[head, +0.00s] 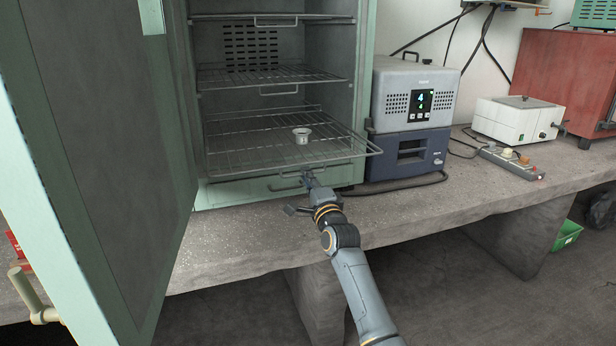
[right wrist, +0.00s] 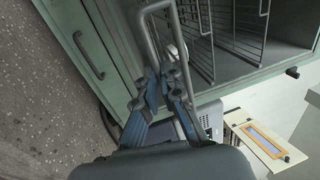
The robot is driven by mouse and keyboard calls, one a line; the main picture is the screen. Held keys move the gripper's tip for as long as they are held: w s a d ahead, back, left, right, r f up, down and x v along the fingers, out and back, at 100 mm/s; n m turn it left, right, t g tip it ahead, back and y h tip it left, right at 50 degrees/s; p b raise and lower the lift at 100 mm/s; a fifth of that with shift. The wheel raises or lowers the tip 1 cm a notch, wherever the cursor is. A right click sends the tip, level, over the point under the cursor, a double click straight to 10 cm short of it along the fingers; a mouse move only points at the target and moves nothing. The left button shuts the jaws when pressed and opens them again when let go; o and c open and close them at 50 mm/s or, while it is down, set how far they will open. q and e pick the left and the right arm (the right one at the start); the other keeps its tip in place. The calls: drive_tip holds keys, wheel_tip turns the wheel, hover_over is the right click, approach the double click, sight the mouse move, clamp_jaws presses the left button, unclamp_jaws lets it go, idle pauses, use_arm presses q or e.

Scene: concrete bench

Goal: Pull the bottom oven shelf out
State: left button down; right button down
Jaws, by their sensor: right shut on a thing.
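The bottom oven shelf (head: 245,150) is a wire rack low in the pale green oven (head: 364,60). Its front sticks out past the oven opening. A small metal cup (head: 302,136) stands upright on it. My right gripper (head: 308,179) is at the shelf's front edge, shut on its wire handle. In the right wrist view, the fingers (right wrist: 165,75) close around the bent wire of the shelf handle (right wrist: 146,35). The cup is partly hidden there behind the fingers. My left gripper is not in view.
The oven door (head: 100,150) stands open at the left. Two more wire shelves, the middle one (head: 270,76) and the top one, are inside. A grey-blue device (head: 410,110) stands close to the oven's right. The concrete bench front (head: 400,215) is clear.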

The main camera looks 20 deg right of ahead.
idle(0.3)
drive_tip(key=c, duration=1.8)
unclamp_jaws()
drive_tip(key=shift+f, duration=0.1)
drive_tip(key=s+f, duration=0.2)
drive_tip(key=s, duration=0.9)
drive_tip(key=shift+s+d+f, duration=0.15)
drive_tip(key=shift+s+d, duration=0.05)
drive_tip(key=shift+s, duration=0.2)
